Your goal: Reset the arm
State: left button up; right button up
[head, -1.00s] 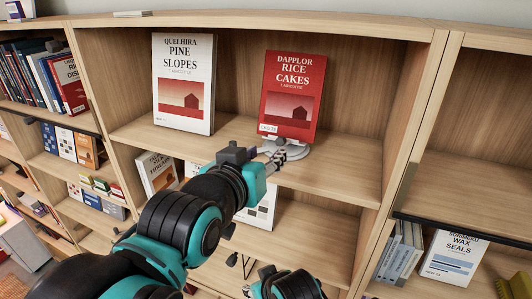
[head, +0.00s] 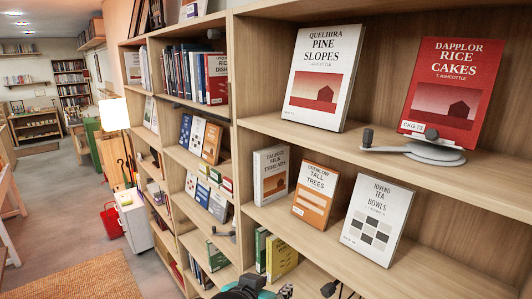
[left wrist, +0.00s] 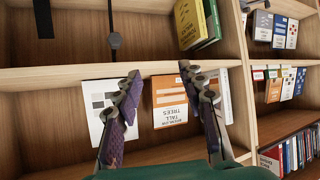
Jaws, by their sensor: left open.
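My left gripper (head: 284,291) shows only at the bottom edge of the head view, below the shelf with the white and orange books. In the left wrist view its two fingers (left wrist: 160,73) are spread apart with nothing between them. Beyond them, upside down, are the orange Tall Trees book (left wrist: 170,95) and the white Tea Bowls book (left wrist: 101,97). In the head view the red Rice Cakes book (head: 450,88) stands on the upper shelf, leaning back, with a grey round-based stand (head: 425,152) at its foot. My right gripper is not in view.
The white Pine Slopes book (head: 322,75) stands left of the red one. Below are the Tea Bowls book (head: 376,215) and Tall Trees book (head: 314,193). Green and yellow books (head: 280,257) stand lower. A lamp (head: 114,113) and open floor (head: 60,210) lie to the left.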

pick_arm(q)
jog(key=s+a+f+n+g+y+b, duration=0.1)
jog(key=s+a+f+b, duration=0.2)
jog(key=f, duration=1)
jog(key=s+a+f+n+g+y+b, duration=0.1)
jog(key=s+a+f+y+b, duration=0.1)
jog(key=a+f+b, duration=0.7)
jog(key=s+a+f+n+g+y+b, duration=0.1)
jog(key=s+a+f+b, duration=0.3)
jog(key=f, duration=1.3)
jog(key=a+n+b, duration=0.1)
jog(key=a+b, duration=0.2)
jog(key=shift+a+f+y, duration=0.2)
jog(key=shift+f+y, duration=0.05)
jog(key=shift+y, duration=0.15)
